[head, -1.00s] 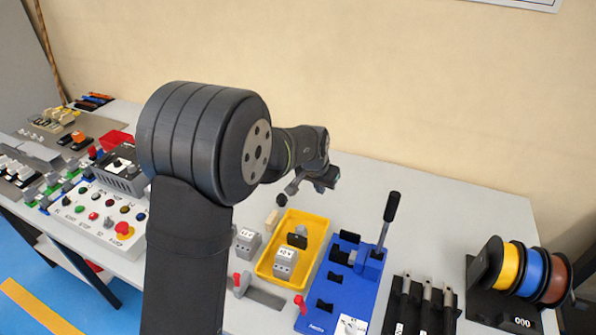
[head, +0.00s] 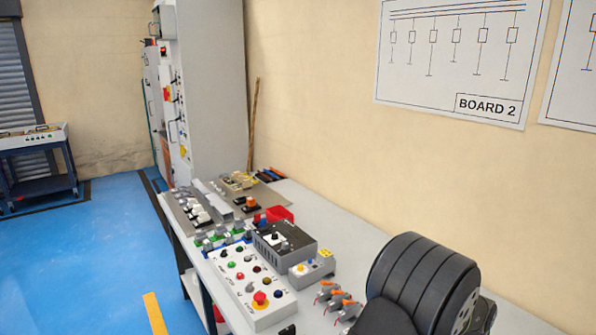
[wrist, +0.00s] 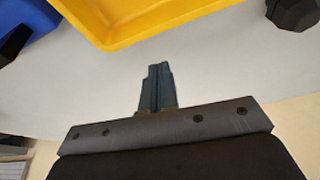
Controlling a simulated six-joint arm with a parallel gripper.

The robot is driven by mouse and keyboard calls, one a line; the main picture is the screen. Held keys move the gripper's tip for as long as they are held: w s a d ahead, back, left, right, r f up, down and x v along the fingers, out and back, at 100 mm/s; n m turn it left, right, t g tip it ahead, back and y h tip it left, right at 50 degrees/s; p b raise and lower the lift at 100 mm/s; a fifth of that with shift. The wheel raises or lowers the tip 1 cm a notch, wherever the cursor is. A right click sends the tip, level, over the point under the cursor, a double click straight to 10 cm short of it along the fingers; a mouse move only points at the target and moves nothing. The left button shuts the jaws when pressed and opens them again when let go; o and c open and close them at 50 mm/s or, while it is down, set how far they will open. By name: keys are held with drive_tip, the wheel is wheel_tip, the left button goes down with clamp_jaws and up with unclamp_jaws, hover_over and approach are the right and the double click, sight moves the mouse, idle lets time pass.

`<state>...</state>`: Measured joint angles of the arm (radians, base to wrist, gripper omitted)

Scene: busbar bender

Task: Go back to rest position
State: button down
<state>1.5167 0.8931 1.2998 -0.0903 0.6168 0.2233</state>
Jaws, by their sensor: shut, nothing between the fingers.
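My gripper (wrist: 156,88) shows in the wrist view, its dark fingers pressed together with nothing between them. It points over the bare grey tabletop (wrist: 90,95), apart from the yellow tray (wrist: 150,35) at the top of that view. In the head view only a thick dark joint of my arm shows at the lower right; the gripper is outside that view. The busbar bender is not clearly identifiable in the current frames.
A control box with a red emergency button (head: 260,298) and a dark grey unit (head: 284,242) stand on the bench. Orange-tipped parts (head: 338,300) lie near my arm. A blue piece (wrist: 35,30) and a black knob-like object (wrist: 293,12) edge the wrist view.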

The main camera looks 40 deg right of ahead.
drive_tip(key=shift+w+a+f, duration=0.1)
drive_tip(key=shift+a+f, duration=0.05)
drive_tip(key=shift+a, duration=0.8)
drive_tip(key=shift+w+a+f, duration=0.1)
drive_tip(key=shift+a, duration=0.8)
drive_tip(key=shift+d, duration=0.1)
